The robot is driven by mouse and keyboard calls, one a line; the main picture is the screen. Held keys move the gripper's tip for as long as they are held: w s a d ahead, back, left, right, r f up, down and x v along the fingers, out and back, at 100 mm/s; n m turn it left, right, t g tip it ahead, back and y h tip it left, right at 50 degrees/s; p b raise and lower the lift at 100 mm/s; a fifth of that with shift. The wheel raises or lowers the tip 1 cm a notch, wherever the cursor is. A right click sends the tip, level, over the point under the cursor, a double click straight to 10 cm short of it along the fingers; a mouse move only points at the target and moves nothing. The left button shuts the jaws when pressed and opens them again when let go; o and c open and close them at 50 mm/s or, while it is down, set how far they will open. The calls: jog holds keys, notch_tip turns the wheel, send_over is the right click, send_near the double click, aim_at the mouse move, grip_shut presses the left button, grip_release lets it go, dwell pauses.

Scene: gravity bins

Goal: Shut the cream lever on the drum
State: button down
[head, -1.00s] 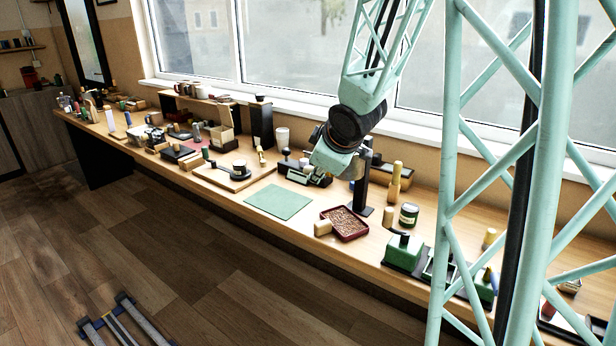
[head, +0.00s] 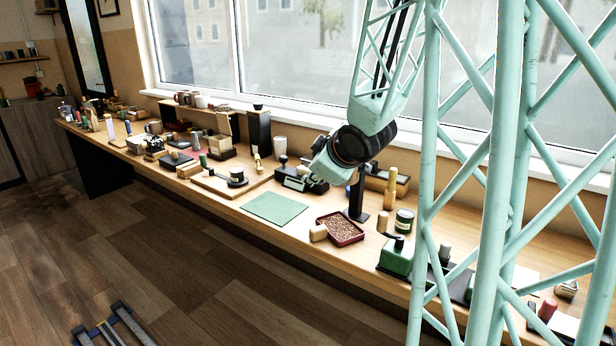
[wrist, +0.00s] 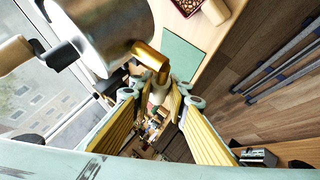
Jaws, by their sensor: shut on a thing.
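The drum (wrist: 108,30), a pale grey cylinder, fills the top left of the wrist view. A brass fitting (wrist: 150,58) juts from its lower end. A cream piece, which looks like the lever (wrist: 158,95), shows just below the brass, between my fingertips. My gripper (wrist: 168,93), with yellow finger pads, is shut on it; the tips hide much of it. A black arm with a cream handle (wrist: 15,52) shows left of the drum. In the head view my gripper (head: 318,170) is over the bench, and my wrist hides the drum near a black post (head: 357,195).
A dark red tray of brown grains (head: 341,228) and a small cream block (head: 318,233) stand below on the bench. A green mat (head: 273,208) lies left of them. A green tin (head: 404,221) and a green box (head: 396,258) stand to the right. The window is behind.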

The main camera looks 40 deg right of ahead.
dwell(0.3)
jog(key=c, duration=2.5)
grip_release()
jog(key=shift+s+r, duration=0.1)
jog(key=shift+r, duration=0.05)
jog(key=v, duration=1.1)
jog(key=shift+s+a+r, duration=0.2)
jog(key=shift+s, duration=0.1)
jog(key=shift+a, duration=0.1)
